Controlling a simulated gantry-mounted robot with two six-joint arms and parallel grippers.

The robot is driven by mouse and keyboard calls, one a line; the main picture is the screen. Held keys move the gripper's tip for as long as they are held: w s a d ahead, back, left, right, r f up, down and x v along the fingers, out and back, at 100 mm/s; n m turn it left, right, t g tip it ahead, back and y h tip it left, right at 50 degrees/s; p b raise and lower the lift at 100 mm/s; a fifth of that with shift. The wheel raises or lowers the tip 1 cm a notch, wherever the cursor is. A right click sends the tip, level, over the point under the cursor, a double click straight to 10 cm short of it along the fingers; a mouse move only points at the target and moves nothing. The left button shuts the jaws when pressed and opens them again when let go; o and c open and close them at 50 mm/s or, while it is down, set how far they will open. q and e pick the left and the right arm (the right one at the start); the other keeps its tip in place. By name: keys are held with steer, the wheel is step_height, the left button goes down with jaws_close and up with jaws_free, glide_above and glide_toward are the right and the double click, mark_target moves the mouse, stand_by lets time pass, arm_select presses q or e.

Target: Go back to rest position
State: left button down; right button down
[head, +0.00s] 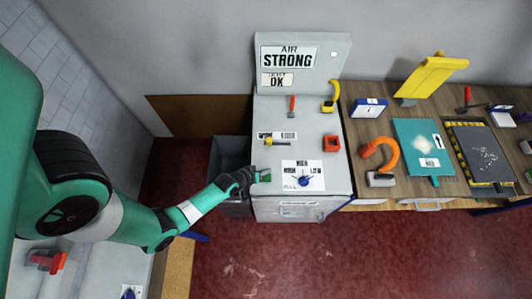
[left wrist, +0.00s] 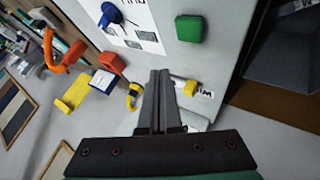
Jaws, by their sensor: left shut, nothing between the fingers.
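My left gripper (head: 254,177) reaches in from the left over the near left edge of the grey cabinet (head: 318,108). Its fingertips are close to a small green block or button (head: 265,175); I cannot tell from the head view whether they touch. In the left wrist view the two fingers (left wrist: 160,92) are shut together with nothing between them. The green piece (left wrist: 190,28) shows beyond the tips, slightly to their right, apart from them in the picture. My right gripper is in neither view.
A blue knob (head: 305,181) on a white label, a red block (head: 331,144) and a yellow-handled piece (head: 275,142) are on the cabinet. A wooden bench (head: 372,205) with several tools stands at the right. A dark bin (head: 229,150) is left of the cabinet. The red floor in front is clear.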

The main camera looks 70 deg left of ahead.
arm_select(q)
steer(key=shift+r, duration=0.6)
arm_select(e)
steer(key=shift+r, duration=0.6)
